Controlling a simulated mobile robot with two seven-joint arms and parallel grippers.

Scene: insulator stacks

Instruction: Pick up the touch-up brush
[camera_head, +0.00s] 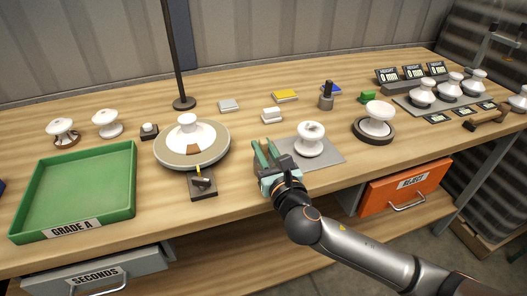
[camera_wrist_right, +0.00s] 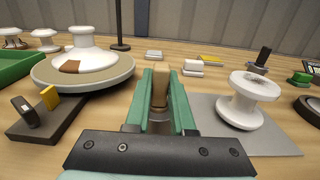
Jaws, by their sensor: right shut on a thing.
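My right gripper (camera_head: 266,152) is low over the table front, just left of the grey mat. In the right wrist view its two green fingers (camera_wrist_right: 161,98) stand on either side of a slim piece with a tan-brown upper part and a greyish lower part. This looks like the touch-up brush (camera_wrist_right: 160,88), gripped between the fingers and pointing forward. Its lower end is hidden by the gripper body. In the head view the brush is hard to make out between the fingers. My left gripper is not in view.
A white insulator (camera_head: 310,139) stands on the grey mat (camera_head: 332,157), close right of the gripper. A round turntable (camera_head: 216,153) with an insulator is to the left, behind a small dark stand (camera_head: 203,186). A green tray (camera_head: 122,158) lies far left. A dark-handled pot (camera_head: 326,99) stands behind.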

